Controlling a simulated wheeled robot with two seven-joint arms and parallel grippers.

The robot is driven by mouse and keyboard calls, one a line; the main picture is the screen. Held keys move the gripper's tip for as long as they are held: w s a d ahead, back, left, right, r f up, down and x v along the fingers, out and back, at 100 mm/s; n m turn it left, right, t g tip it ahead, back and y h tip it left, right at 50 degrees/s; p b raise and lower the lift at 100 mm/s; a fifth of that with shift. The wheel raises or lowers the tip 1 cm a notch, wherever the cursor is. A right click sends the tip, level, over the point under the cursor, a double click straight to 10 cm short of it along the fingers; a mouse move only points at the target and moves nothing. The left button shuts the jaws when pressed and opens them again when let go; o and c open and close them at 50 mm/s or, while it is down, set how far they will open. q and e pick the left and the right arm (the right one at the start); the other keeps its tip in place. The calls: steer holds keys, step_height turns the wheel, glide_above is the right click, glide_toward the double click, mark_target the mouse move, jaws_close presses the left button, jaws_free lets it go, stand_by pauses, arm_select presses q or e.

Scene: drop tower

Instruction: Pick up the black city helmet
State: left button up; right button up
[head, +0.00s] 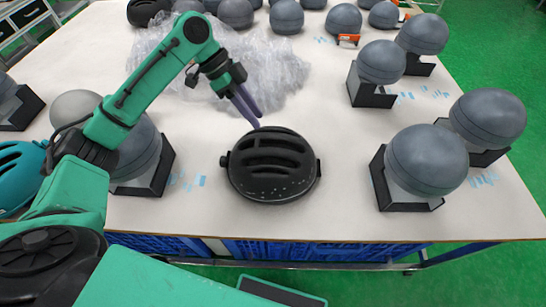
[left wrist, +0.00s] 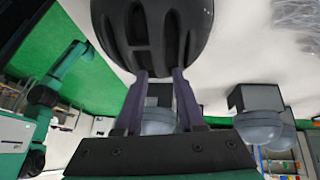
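The black city helmet (head: 272,166) sits on the white table near its front edge, vents facing up. It fills the top middle of the left wrist view (left wrist: 152,32). My left gripper (head: 256,120) reaches down to the helmet's far edge, purple fingers pointing at it. In the left wrist view its two fingers (left wrist: 157,74) are apart, with a clear gap between them, and their tips are at the helmet's rim. I cannot tell whether they touch it. No grip on the helmet shows. My right gripper is not in view.
Grey headforms on black stands are at the right (head: 425,160) and left (head: 140,158) of the helmet. Crumpled clear plastic (head: 285,75) lies behind it. A teal helmet (head: 18,175) is at the left edge. Bare table (head: 335,120) lies right of the helmet.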

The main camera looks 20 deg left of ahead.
mark_target(271, 137)
arm_select(q)
steer(key=p+x, duration=0.2)
steer(key=x, duration=0.9)
steer(key=shift+d, duration=0.15)
jaws_close()
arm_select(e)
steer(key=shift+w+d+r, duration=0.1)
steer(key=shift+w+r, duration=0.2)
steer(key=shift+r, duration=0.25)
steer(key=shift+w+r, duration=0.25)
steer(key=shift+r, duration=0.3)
